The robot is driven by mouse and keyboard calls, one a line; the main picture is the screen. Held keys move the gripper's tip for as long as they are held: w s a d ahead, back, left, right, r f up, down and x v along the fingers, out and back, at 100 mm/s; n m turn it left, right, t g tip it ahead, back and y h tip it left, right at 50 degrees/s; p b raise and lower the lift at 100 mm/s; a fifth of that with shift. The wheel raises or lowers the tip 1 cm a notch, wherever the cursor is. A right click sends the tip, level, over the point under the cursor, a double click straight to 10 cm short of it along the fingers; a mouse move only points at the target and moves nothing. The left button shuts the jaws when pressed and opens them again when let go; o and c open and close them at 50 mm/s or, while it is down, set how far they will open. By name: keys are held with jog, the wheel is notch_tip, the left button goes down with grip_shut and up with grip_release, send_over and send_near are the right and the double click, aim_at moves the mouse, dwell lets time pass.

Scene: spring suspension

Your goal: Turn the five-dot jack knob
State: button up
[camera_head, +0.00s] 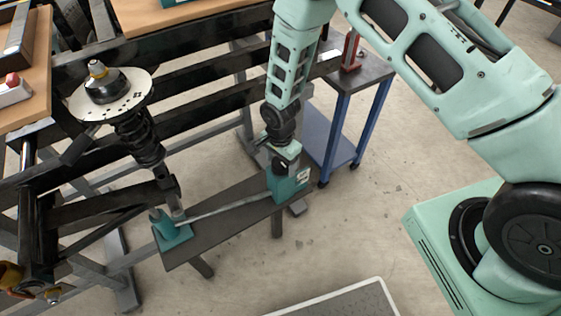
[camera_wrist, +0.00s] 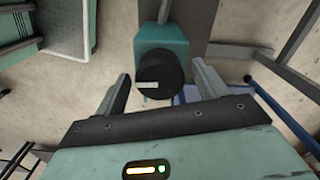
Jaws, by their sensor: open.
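A teal jack box (camera_head: 289,188) stands at the right end of a dark narrow bench, with a small white label on its side; I cannot count the label's dots. Its round black knob (camera_wrist: 161,72), with a pale bar across its face, shows in the wrist view. My gripper (camera_wrist: 161,77) is open, with one finger on each side of the knob and visible gaps to it. In the head view my gripper (camera_head: 282,160) is just above the box and hides most of the knob.
A grey rod (camera_head: 222,208) runs from the box to a teal base (camera_head: 173,232) under the spring strut (camera_head: 143,140). A perforated round plate (camera_head: 112,97) tops the strut. A blue-legged cart (camera_head: 335,140) stands behind to the right. Floor in front of the bench is clear.

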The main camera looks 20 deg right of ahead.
jog(key=shift+f, duration=0.3)
jog(key=c, duration=1)
jog(key=shift+n, duration=0.3)
